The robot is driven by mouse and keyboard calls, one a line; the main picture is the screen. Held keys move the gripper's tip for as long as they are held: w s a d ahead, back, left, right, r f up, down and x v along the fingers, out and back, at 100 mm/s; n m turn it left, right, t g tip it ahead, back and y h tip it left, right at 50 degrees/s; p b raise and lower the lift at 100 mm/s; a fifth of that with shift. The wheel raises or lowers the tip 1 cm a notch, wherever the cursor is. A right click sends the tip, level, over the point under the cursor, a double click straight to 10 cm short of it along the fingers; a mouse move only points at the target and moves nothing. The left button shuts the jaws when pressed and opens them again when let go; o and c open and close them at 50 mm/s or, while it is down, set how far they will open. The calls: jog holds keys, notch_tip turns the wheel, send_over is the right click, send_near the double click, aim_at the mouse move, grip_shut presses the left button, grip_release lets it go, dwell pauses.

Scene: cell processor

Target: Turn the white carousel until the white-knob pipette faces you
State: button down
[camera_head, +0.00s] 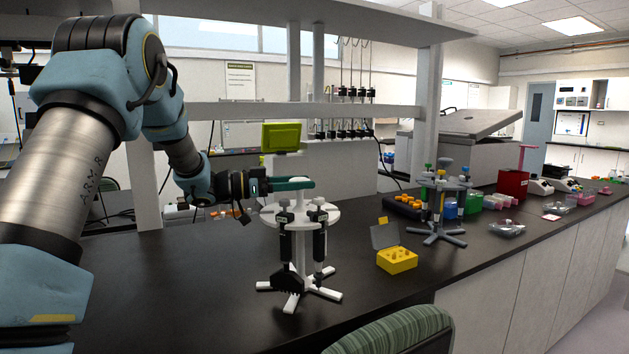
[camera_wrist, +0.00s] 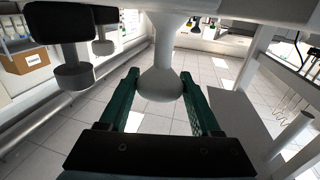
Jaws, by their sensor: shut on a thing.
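The white carousel (camera_head: 300,213) stands upright on the dark bench on a star-shaped foot. Two dark pipettes with grey knobs, a left one (camera_head: 285,240) and a right one (camera_head: 319,238), hang on its near side. I cannot make out a white-knob pipette. My gripper (camera_head: 312,183) reaches level from the left over the carousel's top. In the wrist view, its green fingers (camera_wrist: 160,76) are on either side of the carousel's white flared centre knob (camera_wrist: 161,88), shut on it. A dark pipette (camera_wrist: 60,21) with a grey knob hangs to the left there.
A yellow box (camera_head: 397,262) with its lid up sits right of the carousel. Beyond it stands a grey pipette stand (camera_head: 437,236) with several coloured-knob pipettes. A green screen (camera_head: 283,137) is behind my gripper. A green chair back (camera_head: 400,335) is at the front. The bench left of the carousel is clear.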

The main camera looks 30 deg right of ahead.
jog(key=shift+m+g+y+p, duration=0.3)
jog(key=shift+m+g+y, duration=0.3)
jog(key=shift+m+g, duration=0.6)
jog(key=shift+c, duration=0.5)
grip_release()
jog(key=shift+a, duration=0.1)
jog(key=b+v, duration=0.4)
jog(key=v, duration=0.6)
jog(key=shift+w+a, duration=0.25)
jog(key=shift+f, duration=0.1)
